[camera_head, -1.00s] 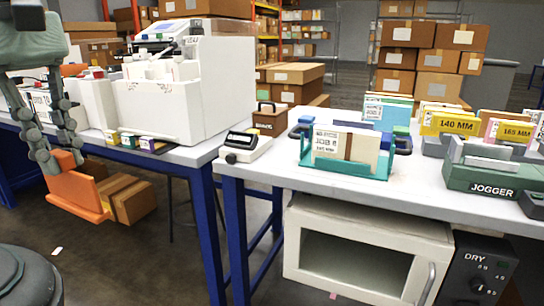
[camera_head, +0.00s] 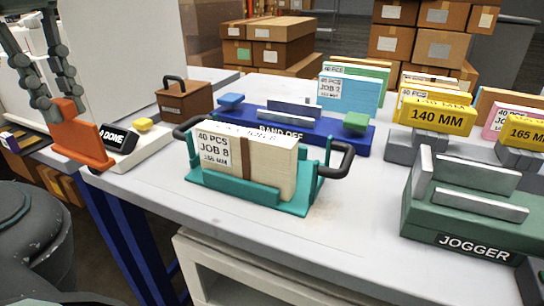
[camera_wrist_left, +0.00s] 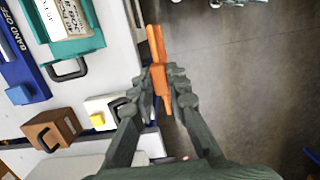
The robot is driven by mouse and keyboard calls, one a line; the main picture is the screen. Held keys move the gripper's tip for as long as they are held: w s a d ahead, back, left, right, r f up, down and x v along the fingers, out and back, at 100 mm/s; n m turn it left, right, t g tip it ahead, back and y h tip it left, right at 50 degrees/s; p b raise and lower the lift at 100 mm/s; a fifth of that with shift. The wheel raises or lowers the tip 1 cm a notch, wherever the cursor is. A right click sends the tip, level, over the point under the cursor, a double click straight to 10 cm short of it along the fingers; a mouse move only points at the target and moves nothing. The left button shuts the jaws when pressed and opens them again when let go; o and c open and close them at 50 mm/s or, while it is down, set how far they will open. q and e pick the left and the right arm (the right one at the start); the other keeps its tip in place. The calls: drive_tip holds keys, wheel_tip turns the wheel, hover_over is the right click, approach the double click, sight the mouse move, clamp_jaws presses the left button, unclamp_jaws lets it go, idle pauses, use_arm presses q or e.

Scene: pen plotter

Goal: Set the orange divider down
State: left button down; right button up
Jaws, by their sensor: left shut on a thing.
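The orange divider (camera_head: 82,143) is an L-shaped plate with an upright tab. My left gripper (camera_head: 62,98) is shut on its upright tab and holds it at the left of the head view, in front of the counter marked DONE (camera_head: 132,143). In the left wrist view the gripper (camera_wrist_left: 160,82) has its fingers on both sides of the divider (camera_wrist_left: 157,48), which shows nearly edge-on beside the table's edge, mostly against the floor. My right gripper is not in view.
The white table (camera_head: 340,235) carries a teal tray (camera_head: 235,190) of JOB 8 cards with black handles, a blue BAND OFF stand (camera_head: 350,139), a brown box (camera_head: 186,99) and a green jogger (camera_head: 470,215). Bare tabletop lies between tray and jogger.

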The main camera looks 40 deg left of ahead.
use_arm(q)
drive_tip(key=shift+w, duration=0.25)
drive_tip(key=w+f, duration=0.5)
drive_tip(key=w+f+p, duration=0.1)
drive_tip(key=w+f, duration=0.5)
drive_tip(key=shift+w+d, duration=0.15)
drive_tip(key=shift+w, duration=0.05)
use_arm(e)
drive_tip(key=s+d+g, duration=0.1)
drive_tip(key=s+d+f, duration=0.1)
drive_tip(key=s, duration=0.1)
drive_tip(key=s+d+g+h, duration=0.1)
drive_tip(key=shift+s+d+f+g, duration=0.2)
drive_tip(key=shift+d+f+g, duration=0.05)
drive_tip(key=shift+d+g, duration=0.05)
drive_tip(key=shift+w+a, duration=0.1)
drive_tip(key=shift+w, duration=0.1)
use_arm(q)
drive_tip(key=shift+f, duration=0.1)
drive_tip(key=c, duration=1.7)
unclamp_jaws()
drive_tip(key=shift+o, duration=1)
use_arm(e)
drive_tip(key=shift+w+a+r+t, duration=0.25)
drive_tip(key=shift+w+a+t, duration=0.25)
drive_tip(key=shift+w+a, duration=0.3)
